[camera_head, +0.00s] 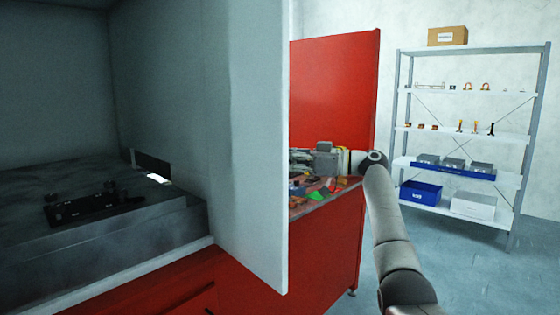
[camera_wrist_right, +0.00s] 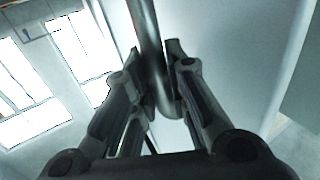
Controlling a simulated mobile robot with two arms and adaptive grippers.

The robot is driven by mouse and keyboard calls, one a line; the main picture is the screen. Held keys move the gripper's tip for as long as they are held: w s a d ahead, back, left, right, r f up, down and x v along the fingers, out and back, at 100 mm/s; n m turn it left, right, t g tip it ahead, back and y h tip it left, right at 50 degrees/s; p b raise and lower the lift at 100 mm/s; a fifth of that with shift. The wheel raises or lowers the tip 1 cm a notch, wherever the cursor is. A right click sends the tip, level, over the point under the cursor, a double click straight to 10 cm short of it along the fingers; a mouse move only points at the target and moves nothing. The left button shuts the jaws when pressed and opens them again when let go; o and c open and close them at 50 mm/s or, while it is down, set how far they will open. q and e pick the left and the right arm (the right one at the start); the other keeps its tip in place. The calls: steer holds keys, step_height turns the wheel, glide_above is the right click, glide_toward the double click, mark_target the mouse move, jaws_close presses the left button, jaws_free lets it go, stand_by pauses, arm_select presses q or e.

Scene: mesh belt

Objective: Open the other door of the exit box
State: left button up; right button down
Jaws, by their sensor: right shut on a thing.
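The exit box is a large grey box with a dark grey floor (camera_head: 50,180), open towards me at the left of the head view. A pale grey door (camera_head: 255,150) stands swung out at its right side. My right arm reaches in from the lower right, and its gripper is partly hidden behind that door. In the right wrist view my right gripper (camera_wrist_right: 154,62) is shut on a round metal bar handle (camera_wrist_right: 148,25) on a pale door panel (camera_wrist_right: 225,60). My left gripper is not in view.
A black flat part (camera_head: 95,204) lies inside the box. A red panel (camera_head: 335,90) stands behind the door, with small coloured pieces (camera_head: 316,192) on a surface before it. A metal shelf rack (camera_head: 400,95) stands back right. The floor (camera_head: 480,270) there is clear.

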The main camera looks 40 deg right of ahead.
steer(key=shift+d, duration=0.2)
stand_by(0.3)
steer(key=c, duration=1.4)
jaws_free()
steer(key=shift+w+a, duration=0.25)
steer(key=shift+s+d, duration=0.15)
steer(key=v, duration=1.1)
steer(key=shift+s+d, duration=0.2)
steer(key=shift+s, duration=0.15)
steer(key=shift+w+f, duration=0.1)
